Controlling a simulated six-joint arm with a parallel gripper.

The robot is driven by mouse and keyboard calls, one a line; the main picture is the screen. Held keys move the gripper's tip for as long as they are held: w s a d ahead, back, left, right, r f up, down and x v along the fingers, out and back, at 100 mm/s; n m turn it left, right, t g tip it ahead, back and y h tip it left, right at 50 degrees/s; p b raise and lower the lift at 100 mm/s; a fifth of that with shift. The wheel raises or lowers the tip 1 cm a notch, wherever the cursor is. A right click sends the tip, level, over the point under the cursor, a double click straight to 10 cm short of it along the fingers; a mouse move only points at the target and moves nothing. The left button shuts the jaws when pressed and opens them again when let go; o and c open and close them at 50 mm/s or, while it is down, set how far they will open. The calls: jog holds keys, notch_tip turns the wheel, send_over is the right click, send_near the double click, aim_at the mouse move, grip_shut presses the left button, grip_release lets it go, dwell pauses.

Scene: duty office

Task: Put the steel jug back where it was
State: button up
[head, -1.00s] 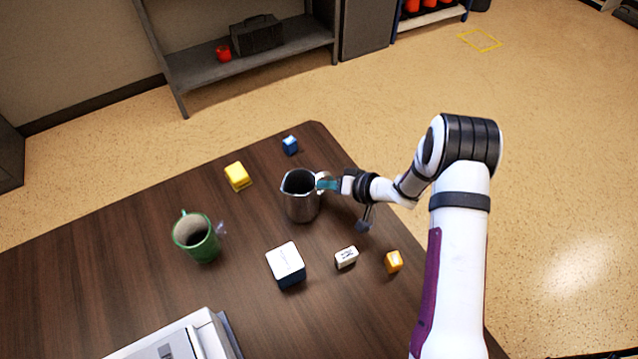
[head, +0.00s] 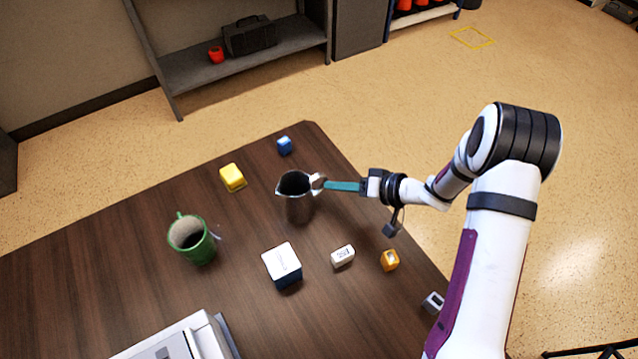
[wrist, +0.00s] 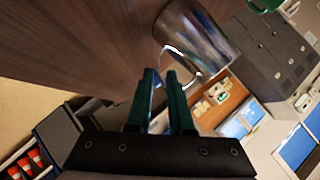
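The steel jug (head: 298,208) stands upright on the dark wooden table (head: 130,245), its handle (head: 318,181) toward the right. My gripper (head: 328,185) reaches in from the right, level with the handle, its teal fingers mostly clear of the jug. In the wrist view my gripper (wrist: 161,73) has its two fingers apart with a narrow gap between them. The jug (wrist: 195,35) and its looped handle lie just beyond the fingertips there. I cannot tell whether a fingertip still touches the handle.
A green mug (head: 204,252) stands left of the jug. A yellow block (head: 232,178) and a blue block (head: 284,146) lie behind it. A white-topped blue box (head: 282,265), a white block (head: 342,256) and an orange block (head: 389,260) lie in front.

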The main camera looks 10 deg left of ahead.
jog(key=v, duration=0.4)
jog(key=shift+d+r, duration=0.1)
jog(key=shift+d, duration=0.15)
jog(key=w+d+r+m+t+h, duration=0.3)
jog(key=w+d+r+t+h, duration=0.25)
jog(key=w+d+r, duration=0.2)
jog(key=s+d+r+m+g+h, duration=0.1)
jog(key=s+d+r+m+h, duration=0.1)
jog(key=s+d+r+h, duration=0.25)
jog(key=s+d+r+m+g+h, duration=0.1)
jog(key=s+d+r+m+h, duration=0.2)
jog(key=s+d, duration=0.35)
jog(key=s+a+m+g+y, duration=0.1)
jog(key=s+a+g, duration=0.2)
jog(key=s, duration=0.9)
jog(key=s+a+m+g+y, duration=0.1)
jog(key=s+a, duration=0.5)
jog(key=s, duration=0.7)
jog(key=g+y, duration=0.1)
jog(key=g, duration=0.1)
jog(key=shift+g, duration=0.35)
